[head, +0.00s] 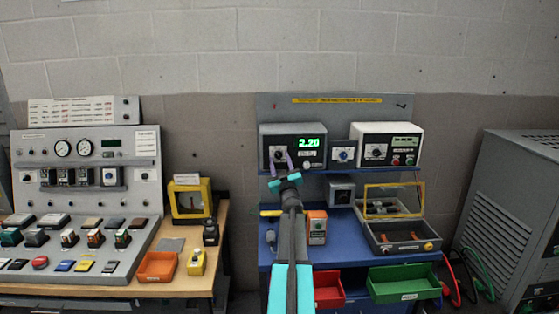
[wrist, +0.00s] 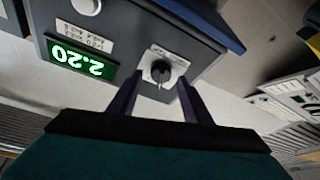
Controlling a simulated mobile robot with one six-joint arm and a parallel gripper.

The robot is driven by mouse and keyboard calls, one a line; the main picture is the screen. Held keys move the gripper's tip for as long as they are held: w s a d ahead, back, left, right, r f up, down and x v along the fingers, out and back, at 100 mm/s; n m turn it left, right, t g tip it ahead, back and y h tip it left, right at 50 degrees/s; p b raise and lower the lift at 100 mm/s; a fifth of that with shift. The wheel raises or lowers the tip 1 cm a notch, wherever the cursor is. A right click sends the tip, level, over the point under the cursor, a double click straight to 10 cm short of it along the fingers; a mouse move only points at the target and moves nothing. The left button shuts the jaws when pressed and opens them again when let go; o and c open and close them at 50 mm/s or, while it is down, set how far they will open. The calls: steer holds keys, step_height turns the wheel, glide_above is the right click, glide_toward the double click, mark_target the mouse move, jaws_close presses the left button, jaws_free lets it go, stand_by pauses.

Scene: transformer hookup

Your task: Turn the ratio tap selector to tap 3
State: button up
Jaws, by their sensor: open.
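A dark instrument box (head: 312,140) with a green display reading 2.20 stands on the blue bench's upper shelf. On the left of its face is a small dark selector knob (head: 277,153) on a white plate. It also shows in the wrist view as a knob (wrist: 160,71), upside down there, under a label too blurred to read. I cannot confirm from its label that it is the ratio tap selector. My gripper (head: 280,161) is open in front of the knob. In the wrist view its fingers (wrist: 157,88) lie either side of the knob, with no visible grip on it.
A white-faced unit (head: 388,144) and a small blue-knobbed box (head: 343,153) stand to the right on the shelf. Below are an orange meter (head: 317,227), an open case (head: 402,238) and a green bin (head: 404,282). A grey control console (head: 90,190) stands at left.

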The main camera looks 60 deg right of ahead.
stand_by(0.3)
steer(key=c, duration=1.1)
steer(key=shift+o, duration=0.2)
